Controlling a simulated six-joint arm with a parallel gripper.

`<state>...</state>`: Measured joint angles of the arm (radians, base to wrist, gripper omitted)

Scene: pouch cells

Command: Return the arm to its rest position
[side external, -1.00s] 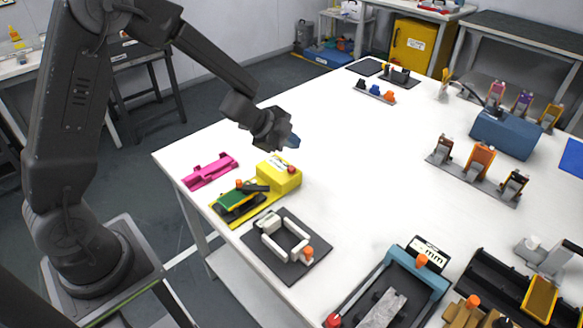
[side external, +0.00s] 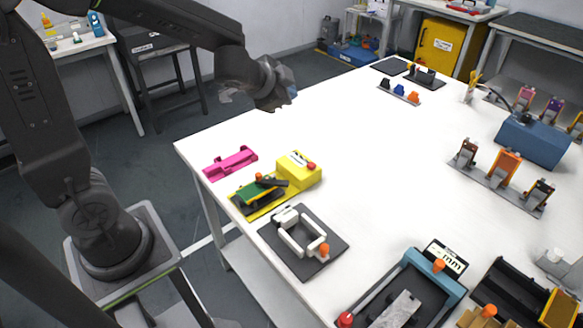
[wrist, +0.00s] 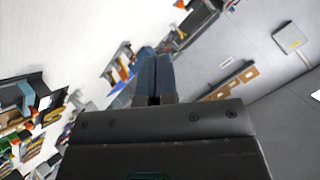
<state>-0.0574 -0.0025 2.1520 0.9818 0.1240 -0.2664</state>
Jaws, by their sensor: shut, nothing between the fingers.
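My gripper (side external: 284,104) is raised in the air above the far left edge of the white table (side external: 330,135), clear of everything on it. In the wrist view its two blue fingers (wrist: 155,68) are together with nothing between them. My dark arm reaches in from the upper left in the side view.
Along the near left table edge lie a pink holder (side external: 230,162), a yellow block fixture (side external: 300,170) and a dark plate with white clamp (side external: 318,262). A blue-framed gauge (side external: 447,285) is at the front. Clamps (side external: 505,165) and a blue box (side external: 533,140) stand right. The table middle is clear.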

